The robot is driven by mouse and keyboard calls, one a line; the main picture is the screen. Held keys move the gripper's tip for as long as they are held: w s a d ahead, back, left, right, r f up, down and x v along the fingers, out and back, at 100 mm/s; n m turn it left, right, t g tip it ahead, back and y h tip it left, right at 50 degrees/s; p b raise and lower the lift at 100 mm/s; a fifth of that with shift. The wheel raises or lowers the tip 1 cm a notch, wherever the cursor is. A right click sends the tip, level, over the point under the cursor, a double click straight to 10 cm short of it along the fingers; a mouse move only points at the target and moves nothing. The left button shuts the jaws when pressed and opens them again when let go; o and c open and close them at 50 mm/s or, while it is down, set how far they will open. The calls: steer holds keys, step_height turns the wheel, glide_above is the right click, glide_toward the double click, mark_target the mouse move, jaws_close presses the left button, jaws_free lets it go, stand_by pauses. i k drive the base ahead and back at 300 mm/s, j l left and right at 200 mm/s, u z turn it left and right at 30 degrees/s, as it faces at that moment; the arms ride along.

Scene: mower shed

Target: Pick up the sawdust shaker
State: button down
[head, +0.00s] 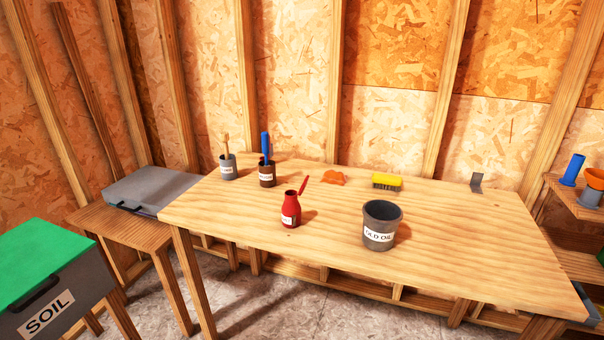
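I cannot tell for sure which thing is the sawdust shaker, as the small labels are not readable. A red bottle (291,210) with a white label stands upright near the front middle of the wooden table (460,240), a red flap or lid slanting up at its top right. Behind it stand a grey labelled can (228,172) with a wooden-handled tool in it and a brown labelled can (267,178) with a blue-handled tool. My gripper is not in view.
Behind are an orange cloth-like patch (333,178), a yellow brush (386,180) and a grey bracket (476,181). A green-lidded "SOIL" box (45,290) is at left. The table's right half is mostly clear.

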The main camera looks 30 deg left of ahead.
mark_target(292, 209)
steer(key=u, duration=1.25)
